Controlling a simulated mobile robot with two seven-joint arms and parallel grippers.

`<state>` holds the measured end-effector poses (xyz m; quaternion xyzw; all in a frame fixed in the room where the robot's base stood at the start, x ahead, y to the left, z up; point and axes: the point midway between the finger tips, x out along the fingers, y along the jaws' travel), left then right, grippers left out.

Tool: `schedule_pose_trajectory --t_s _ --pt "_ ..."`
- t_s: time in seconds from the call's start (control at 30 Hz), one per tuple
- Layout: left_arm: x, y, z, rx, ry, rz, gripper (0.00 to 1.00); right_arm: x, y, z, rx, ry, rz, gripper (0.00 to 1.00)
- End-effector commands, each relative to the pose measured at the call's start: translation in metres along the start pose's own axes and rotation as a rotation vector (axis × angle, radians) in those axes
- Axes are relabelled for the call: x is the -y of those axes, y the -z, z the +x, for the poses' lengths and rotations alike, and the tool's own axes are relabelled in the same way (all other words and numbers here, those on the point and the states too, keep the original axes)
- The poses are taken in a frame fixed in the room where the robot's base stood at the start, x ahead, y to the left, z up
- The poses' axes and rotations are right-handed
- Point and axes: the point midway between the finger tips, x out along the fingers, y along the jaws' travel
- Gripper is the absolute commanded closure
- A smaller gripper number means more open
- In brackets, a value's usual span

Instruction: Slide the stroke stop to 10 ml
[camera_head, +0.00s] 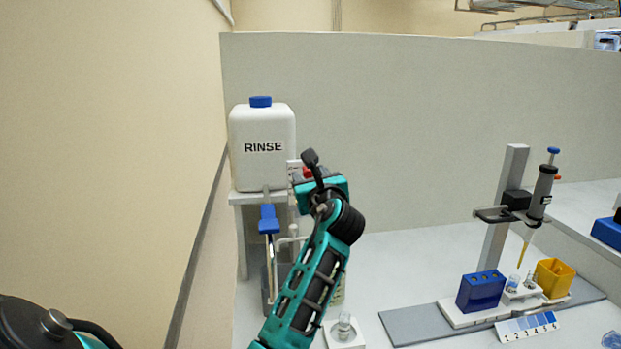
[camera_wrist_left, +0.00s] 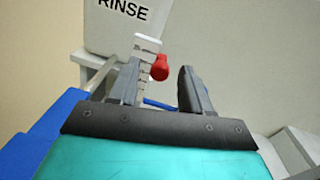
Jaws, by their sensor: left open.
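The red stroke stop (camera_wrist_left: 160,68) shows in the left wrist view on a white upright scale (camera_wrist_left: 148,45) with dark marks. The numbers are not readable, so its setting cannot be told. My left gripper (camera_wrist_left: 161,82) is open, with one finger at each side of the stop in the picture. The left finger overlaps the scale; a gap shows between the stop and the right finger. Contact cannot be told. In the head view, a bit of red (camera_head: 308,172) shows behind my left wrist, which hides most of the dispenser. My right gripper is not in view.
A white RINSE bottle (camera_head: 262,155) with a blue cap stands on a shelf behind the dispenser. A blue lever (camera_head: 268,219) is left of my arm. A pipette stand (camera_head: 502,215), blue block (camera_head: 481,291) and yellow bin (camera_head: 554,277) stand right.

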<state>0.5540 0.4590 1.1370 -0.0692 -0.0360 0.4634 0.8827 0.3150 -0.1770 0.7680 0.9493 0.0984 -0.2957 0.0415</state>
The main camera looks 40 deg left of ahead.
Motion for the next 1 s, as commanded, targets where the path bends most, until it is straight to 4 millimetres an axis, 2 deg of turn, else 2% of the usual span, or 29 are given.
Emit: schedule_pose_trajectory --t_s 0.27,0.77,1.0 --pt "0.0 0.0 0.0011 0.0 0.0 0.0 0.53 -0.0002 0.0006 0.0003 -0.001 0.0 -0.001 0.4" --pt "0.0 0.0003 0.0008 0.0 0.0 0.0 1.0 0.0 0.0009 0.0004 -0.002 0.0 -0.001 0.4" --pt "-0.0001 0.0004 0.0007 -0.001 0.0 0.0 1.0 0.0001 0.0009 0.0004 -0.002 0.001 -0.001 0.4"
